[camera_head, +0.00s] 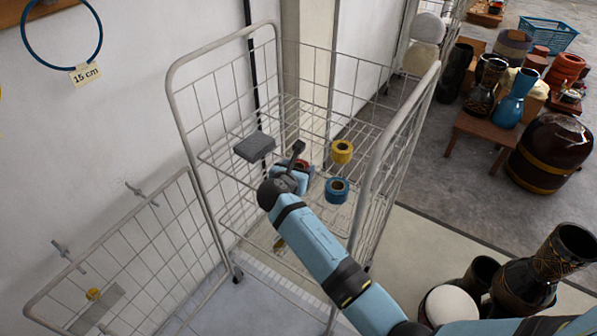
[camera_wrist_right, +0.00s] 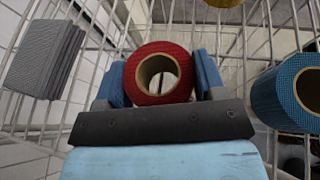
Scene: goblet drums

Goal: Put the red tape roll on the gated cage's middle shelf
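The red tape roll (camera_wrist_right: 158,49) sits between the two blue fingers of my right gripper (camera_wrist_right: 162,78), its hole facing the wrist camera. Both fingers appear to touch its sides, so the gripper looks shut on it. In the head view my right gripper (camera_head: 298,170) is inside the cage (camera_head: 222,100) at its middle shelf (camera_head: 240,205), and hides most of the red roll. Whether the roll rests on the shelf I cannot tell. The cage's wire gate (camera_head: 150,250) stands swung out to the left. My left gripper is not in view.
A grey block (camera_head: 254,146) is left of my gripper. A yellow tape roll (camera_head: 342,151) and a blue tape roll (camera_head: 337,189) are to its right, the blue one close by. Wire walls flank the shelf. Drums (camera_head: 530,270) stand at lower right.

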